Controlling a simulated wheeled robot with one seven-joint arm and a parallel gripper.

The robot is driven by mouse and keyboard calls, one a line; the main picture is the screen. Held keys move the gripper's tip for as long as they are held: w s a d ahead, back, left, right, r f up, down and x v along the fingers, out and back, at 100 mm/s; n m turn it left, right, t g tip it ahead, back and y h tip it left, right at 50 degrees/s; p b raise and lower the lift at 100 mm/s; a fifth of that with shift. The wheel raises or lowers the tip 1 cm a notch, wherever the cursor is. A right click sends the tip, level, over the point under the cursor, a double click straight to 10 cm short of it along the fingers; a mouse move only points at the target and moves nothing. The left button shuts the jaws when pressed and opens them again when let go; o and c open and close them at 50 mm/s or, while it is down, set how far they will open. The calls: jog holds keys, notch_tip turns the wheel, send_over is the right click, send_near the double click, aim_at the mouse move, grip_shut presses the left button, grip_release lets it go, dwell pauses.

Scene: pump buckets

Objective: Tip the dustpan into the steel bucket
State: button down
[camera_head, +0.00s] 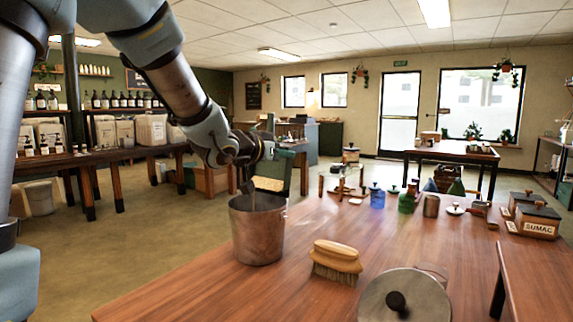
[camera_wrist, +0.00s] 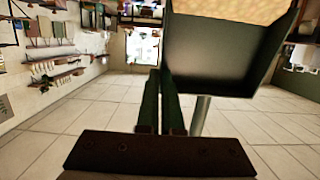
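The steel bucket (camera_head: 257,235) stands upright at the near left of the wooden table. My gripper (camera_head: 248,182) is above its rim, pointing down. The dark green dustpan (camera_head: 287,172) is held up at the gripper, above and behind the bucket's rim, with a tan load showing. In the wrist view the dustpan (camera_wrist: 225,55) fills the upper right, with tan crumbs (camera_wrist: 230,8) at its far end. My gripper's two fingers (camera_wrist: 162,95) are close together at the dustpan's near edge. The grip point itself is partly hidden.
A wooden hand brush (camera_head: 336,258) sits right of the bucket. A round steel lid (camera_head: 430,295) with a black knob lies at the table's front. A blue jar (camera_head: 377,199), green pieces and a SUMAC box (camera_head: 537,222) stand farther back. The table between them is mostly clear.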

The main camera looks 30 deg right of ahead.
jog(key=shift+s+a+f+t+h+b, duration=0.2)
jog(key=shift+a+t+h+b, duration=0.15)
jog(key=shift+b, duration=1.05)
jog(key=shift+s+a+f+t+h+b, duration=0.15)
jog(key=shift+a+f+t+h+b, duration=0.2)
jog(key=shift+b, duration=1.05)
jog(key=shift+s+a+r+h+b, duration=0.15)
jog(key=shift+a+h+b, duration=0.15)
jog(key=shift+b, duration=0.8)
jog(key=b, duration=0.2)
jog(key=a+h+b, duration=0.1)
jog(key=b, duration=0.1)
jog(key=shift+s+t, duration=0.2)
jog(key=shift+t, duration=0.1)
jog(key=shift+s+a+h+b, duration=0.2)
jog(key=shift+h+b, duration=0.2)
jog(key=shift+b, duration=0.8)
jog(key=a+t+h+b, duration=0.1)
jog(key=b, duration=0.4)
jog(key=s+a+f+h+b, duration=0.1)
jog(key=b, duration=0.5)
jog(key=shift+s+a+t+h, duration=0.1)
jog(key=shift+a+t+h, duration=0.1)
jog(key=shift+t+h, duration=0.2)
jog(key=shift+s+a+h+b, duration=0.15)
jog(key=shift+a+h+b, duration=0.2)
jog(key=shift+b, duration=1.1)
jog(key=shift+d+r+p, duration=0.15)
jog(key=shift+r+p, duration=0.05)
jog(key=shift+p, duration=0.15)
